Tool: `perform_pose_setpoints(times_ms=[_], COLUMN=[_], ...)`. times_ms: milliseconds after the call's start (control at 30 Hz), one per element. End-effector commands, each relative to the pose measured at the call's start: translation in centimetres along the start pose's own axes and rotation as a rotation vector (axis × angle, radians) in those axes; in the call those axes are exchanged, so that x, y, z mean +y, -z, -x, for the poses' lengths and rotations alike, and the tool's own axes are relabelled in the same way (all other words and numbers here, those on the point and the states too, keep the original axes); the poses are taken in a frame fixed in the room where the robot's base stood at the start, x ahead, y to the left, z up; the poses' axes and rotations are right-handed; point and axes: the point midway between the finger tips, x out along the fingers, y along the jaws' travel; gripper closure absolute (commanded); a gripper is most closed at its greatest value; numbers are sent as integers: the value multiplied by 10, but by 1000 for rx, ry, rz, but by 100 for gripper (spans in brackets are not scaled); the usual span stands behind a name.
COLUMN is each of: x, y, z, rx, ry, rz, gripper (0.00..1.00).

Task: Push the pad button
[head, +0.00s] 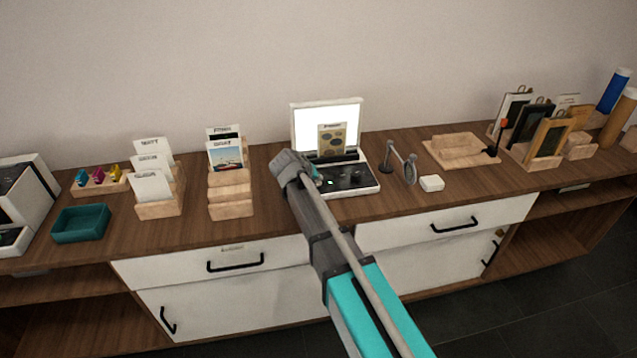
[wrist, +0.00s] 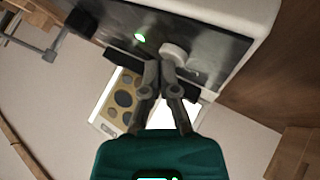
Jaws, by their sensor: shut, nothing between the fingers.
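The pad device stands near the middle of the counter, with a bright upright panel (head: 345,113) and a black base panel (head: 352,180). In the wrist view the black panel (wrist: 205,50) fills the top. It carries a pale round button (wrist: 173,51) and a lit green light (wrist: 140,38). My gripper (wrist: 161,65) is shut and empty, its fingertips just beside the round button; I cannot tell whether they touch. In the head view my gripper (head: 317,180) is over the left part of the base, and my wrist hides some of it.
A card with ovals (head: 332,140) stands against the bright panel. A small stand with a round lens (head: 408,170) and a white block (head: 431,183) are to the right. Wooden card holders (head: 230,200) are to the left. The counter's front strip is clear.

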Motion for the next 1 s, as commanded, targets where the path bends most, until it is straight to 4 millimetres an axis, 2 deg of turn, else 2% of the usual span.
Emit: perform_pose_setpoints(times_ms=[567,1000], x=[-2,5], y=[-2,5], z=[-2,8], rx=[0,0], ry=[0,0], rz=[0,0], gripper=[100,100])
